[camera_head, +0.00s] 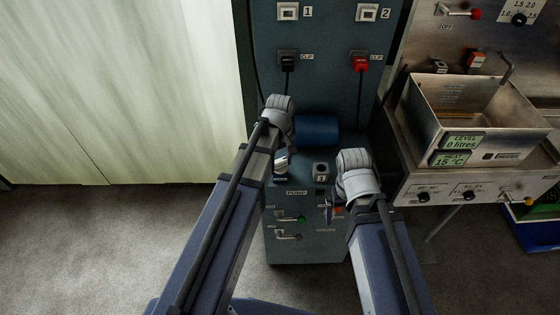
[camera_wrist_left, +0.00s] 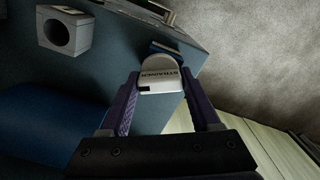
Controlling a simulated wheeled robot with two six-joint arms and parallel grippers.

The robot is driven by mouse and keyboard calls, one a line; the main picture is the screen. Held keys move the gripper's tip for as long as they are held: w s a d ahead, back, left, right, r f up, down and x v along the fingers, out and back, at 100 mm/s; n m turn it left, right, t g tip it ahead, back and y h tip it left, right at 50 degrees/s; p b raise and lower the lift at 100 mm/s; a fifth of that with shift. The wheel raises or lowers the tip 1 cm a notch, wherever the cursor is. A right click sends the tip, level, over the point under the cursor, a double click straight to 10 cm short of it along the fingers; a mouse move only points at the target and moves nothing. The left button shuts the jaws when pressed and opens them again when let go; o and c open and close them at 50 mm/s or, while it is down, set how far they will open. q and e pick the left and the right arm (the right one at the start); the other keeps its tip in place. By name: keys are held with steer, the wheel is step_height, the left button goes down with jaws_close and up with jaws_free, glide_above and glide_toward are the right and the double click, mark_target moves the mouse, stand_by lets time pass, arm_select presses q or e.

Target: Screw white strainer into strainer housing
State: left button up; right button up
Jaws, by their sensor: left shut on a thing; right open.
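The white strainer (camera_wrist_left: 160,80), a rounded cap with lettering on it, is between the two fingers of my left gripper (camera_wrist_left: 159,92) in the left wrist view. It also shows in the head view (camera_head: 281,163), at the upper left of the pump cabinet's top. My left gripper (camera_head: 282,158) is shut on it. A dark blue edge (camera_wrist_left: 178,49) shows just behind the strainer; I cannot tell whether this is the strainer housing or whether they touch. My right gripper (camera_head: 331,209) is open in front of the cabinet's front face, mostly hidden by its wrist.
The pump cabinet (camera_head: 300,250) has levers on its front. A blue cylinder (camera_head: 317,131) and a grey block with a round hole (camera_head: 321,170) are beside the strainer. A steel tank (camera_head: 480,110) stands right. The floor at left is clear.

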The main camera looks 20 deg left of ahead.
arm_select(q)
jaws_close()
steer(key=m, duration=0.5)
steer(key=shift+m, duration=0.3)
steer(key=m, duration=0.5)
steer(key=shift+m, duration=0.3)
steer(key=m, duration=0.5)
steer(key=shift+w+m, duration=0.1)
steer(key=shift+m, duration=0.2)
steer(key=shift+a, duration=0.1)
